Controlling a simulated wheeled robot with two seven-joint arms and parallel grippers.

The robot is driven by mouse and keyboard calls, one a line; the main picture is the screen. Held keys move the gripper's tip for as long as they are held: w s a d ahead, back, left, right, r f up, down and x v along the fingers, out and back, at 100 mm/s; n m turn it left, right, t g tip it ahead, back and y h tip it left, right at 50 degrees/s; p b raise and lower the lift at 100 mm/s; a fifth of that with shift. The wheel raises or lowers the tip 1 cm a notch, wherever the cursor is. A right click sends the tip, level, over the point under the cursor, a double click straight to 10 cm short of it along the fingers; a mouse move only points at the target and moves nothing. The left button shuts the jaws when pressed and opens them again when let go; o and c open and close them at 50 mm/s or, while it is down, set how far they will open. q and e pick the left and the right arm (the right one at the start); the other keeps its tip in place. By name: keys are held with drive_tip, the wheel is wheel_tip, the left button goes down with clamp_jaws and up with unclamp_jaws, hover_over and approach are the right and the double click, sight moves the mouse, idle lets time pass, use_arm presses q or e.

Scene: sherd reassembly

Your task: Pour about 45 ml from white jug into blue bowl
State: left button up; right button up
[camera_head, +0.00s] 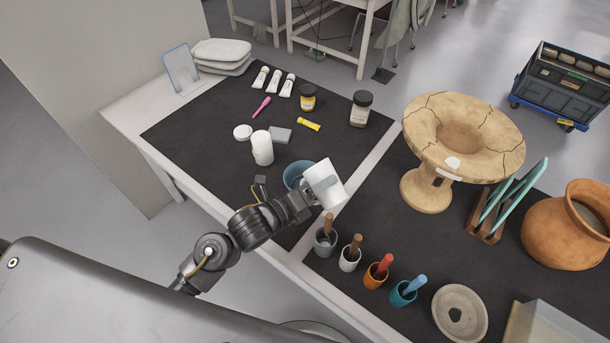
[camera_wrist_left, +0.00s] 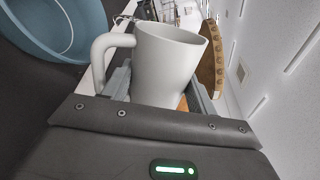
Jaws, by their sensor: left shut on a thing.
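The white jug (camera_head: 325,178) is held by my left gripper (camera_head: 318,188), whose fingers are shut around its body. It leans in the head view, raised just right of the blue bowl (camera_head: 291,177). In the left wrist view the jug (camera_wrist_left: 168,65) sits between the fingers, its handle on the left and its rim at the top. The blue bowl (camera_wrist_left: 62,35) shows at the upper left there, partly cut off by the frame. I cannot see the liquid level in the jug or any stream. The jug and arm partly hide the bowl. My right gripper is not in view.
A white cylinder (camera_head: 262,148) and a grey block (camera_head: 281,134) stand behind the bowl. Cups with handled tools, including a grey one (camera_head: 325,243), stand in front of the jug. A cracked clay vessel (camera_head: 428,190) stands to the right. The dark mat (camera_head: 200,130) is clear at left.

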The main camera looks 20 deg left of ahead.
use_arm(q)
drive_tip(key=shift+w+a+r, duration=0.15)
drive_tip(key=shift+r, duration=0.05)
idle(0.6)
drive_tip(key=shift+w+a+r+n+p, duration=0.15)
drive_tip(key=shift+r+n+p, duration=0.05)
drive_tip(key=shift+n+p, duration=0.35)
drive_tip(key=shift+w, duration=0.15)
idle(0.3)
drive_tip(key=shift+w+a+r+n+p, duration=0.1)
drive_tip(key=shift+a+r+n+p, duration=0.2)
drive_tip(key=shift+p, duration=0.2)
drive_tip(key=shift+d+f, duration=0.1)
